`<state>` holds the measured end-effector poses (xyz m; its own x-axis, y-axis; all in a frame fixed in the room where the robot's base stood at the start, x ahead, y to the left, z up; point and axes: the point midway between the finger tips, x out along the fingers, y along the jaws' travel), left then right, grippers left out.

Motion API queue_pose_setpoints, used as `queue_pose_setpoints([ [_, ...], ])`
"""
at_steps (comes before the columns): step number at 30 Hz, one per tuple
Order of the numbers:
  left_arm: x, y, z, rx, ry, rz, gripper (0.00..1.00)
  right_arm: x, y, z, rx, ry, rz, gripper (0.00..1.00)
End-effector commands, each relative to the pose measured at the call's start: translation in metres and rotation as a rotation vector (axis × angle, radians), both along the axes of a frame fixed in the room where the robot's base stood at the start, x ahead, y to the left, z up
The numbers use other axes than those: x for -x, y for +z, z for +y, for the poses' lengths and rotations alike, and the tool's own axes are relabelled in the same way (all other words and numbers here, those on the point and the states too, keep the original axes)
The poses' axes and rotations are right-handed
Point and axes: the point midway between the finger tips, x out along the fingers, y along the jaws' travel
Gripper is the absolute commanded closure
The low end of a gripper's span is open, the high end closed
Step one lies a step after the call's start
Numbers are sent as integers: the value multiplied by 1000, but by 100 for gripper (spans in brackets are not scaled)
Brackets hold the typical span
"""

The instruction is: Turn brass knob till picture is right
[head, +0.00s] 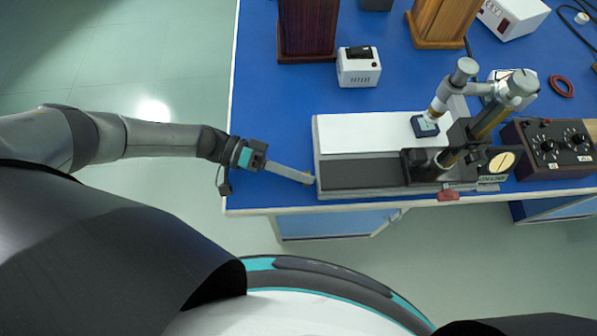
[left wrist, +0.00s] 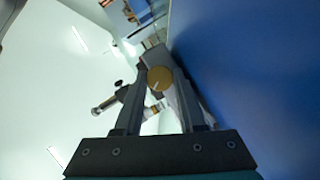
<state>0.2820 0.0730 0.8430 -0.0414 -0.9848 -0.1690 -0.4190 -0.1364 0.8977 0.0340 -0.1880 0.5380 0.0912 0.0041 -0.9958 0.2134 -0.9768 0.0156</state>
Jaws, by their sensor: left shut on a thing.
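The brass knob (left wrist: 160,76) is a round brass disc with a pale mark, at the end of the grey instrument (head: 348,183). In the left wrist view it sits between the fingers of my left gripper (left wrist: 158,84). In the head view my left gripper (head: 309,180) reaches the instrument's left end, and the knob is hidden there. The gripper is shut on the knob. A round pale-yellow disc (head: 502,162) with a dark slanted line stands at the instrument's right front, above a small dark label. My right gripper is not in view.
A microscope-like tube (head: 490,122) rises from the instrument. A dark control box (head: 548,150) with knobs stands to its right. A small white box (head: 358,67) and wooden blocks (head: 307,30) stand behind on the blue bench (head: 270,120). The bench's left side is clear.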

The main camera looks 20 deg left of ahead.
Motion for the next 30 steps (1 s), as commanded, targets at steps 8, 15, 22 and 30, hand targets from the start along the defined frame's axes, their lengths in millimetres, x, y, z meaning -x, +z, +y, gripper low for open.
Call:
queue_pose_setpoints([
  [8,-1,0,0,0,2,-1,50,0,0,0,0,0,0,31],
  [15,0,0,0,0,1,-1,31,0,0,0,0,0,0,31],
  [22,0,0,0,0,0,-1,31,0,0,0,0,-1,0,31],
  [30,0,0,0,-2,0,-7,31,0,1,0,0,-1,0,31],
])
